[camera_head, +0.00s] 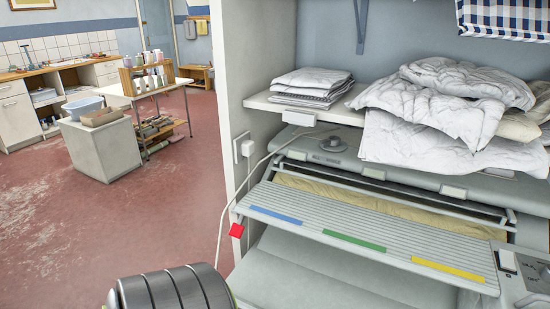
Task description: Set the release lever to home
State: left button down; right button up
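The rotary ironer stands at the right, with a grey ribbed feed board (340,232) across its front, marked with blue, green and yellow strips. A round grey knob (333,144) sits on the ironer's upper cover. A control panel (528,275) is partly visible at the lower right edge. No lever is clearly recognisable, so its position cannot be read. Neither of my grippers is in view; a dark ribbed part of mine shows at the bottom left.
Folded linen (312,82) and a heap of white bedding (450,100) lie above the ironer. A white cable (262,160) hangs from a wall socket beside it. A grey block (102,147) and a small rack table stand at left. The red floor between is clear.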

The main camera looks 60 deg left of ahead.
aim_at(236, 230)
jog(key=u, duration=1.3)
jog(key=k+u, duration=0.85)
jog(key=i+j+u, duration=0.1)
jog(key=i, duration=0.25)
